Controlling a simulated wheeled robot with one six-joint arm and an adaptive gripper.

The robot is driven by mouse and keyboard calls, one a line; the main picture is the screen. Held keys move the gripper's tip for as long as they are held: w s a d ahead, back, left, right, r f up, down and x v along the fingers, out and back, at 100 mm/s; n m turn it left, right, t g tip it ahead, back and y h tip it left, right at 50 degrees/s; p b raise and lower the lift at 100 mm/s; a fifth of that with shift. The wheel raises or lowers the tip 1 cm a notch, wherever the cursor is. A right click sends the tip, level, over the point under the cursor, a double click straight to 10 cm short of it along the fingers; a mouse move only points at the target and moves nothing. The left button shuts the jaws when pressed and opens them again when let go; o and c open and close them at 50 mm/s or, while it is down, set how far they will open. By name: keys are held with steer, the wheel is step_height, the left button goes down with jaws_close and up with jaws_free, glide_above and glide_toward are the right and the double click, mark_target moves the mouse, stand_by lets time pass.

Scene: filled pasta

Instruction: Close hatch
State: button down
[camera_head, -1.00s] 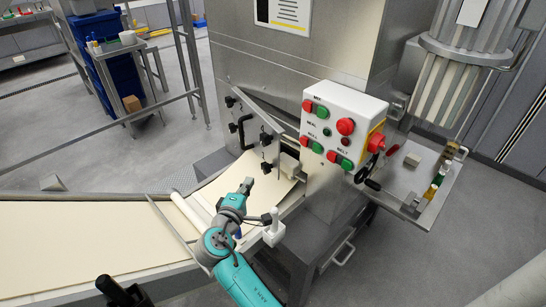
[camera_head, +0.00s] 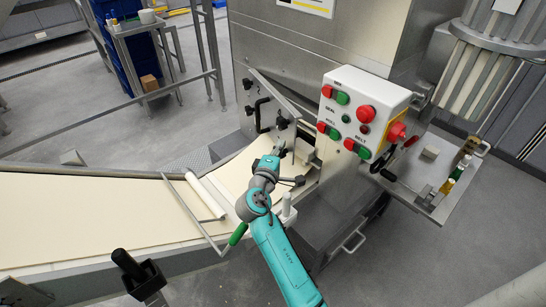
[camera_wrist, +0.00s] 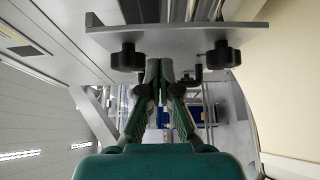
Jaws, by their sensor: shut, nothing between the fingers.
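The hatch (camera_head: 272,92) is a grey metal panel with black knobs and a black bar handle (camera_head: 262,115). It stands swung out at an angle from the machine front, leaving the opening beside it uncovered. My gripper (camera_head: 279,150) is shut and empty at the lower right edge of the hatch, above the dough sheet. In the wrist view the hatch (camera_wrist: 185,38) spans the top with two black knobs, and my closed fingertips (camera_wrist: 160,66) are at its edge between them. I cannot tell whether they touch it.
The control box (camera_head: 366,110) with red and green buttons juts out right of the opening. A white roller (camera_head: 205,195) and a wire guard with a green grip (camera_head: 238,234) lie over the conveyor (camera_head: 90,215) to the left. A metal side shelf (camera_head: 425,190) is at the right.

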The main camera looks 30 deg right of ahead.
mark_target(292, 137)
steer(key=shift+s+d, duration=0.15)
steer(key=shift+d, duration=0.6)
steer(key=shift+s+d, duration=0.15)
steer(key=shift+d, duration=0.6)
steer(key=d+n+t+y, duration=0.1)
steer(key=d+t, duration=0.1)
steer(key=d, duration=0.8)
steer(key=shift+s+d+n+y, duration=0.3)
steer(key=shift+s+n, duration=0.05)
steer(key=shift+n, duration=0.05)
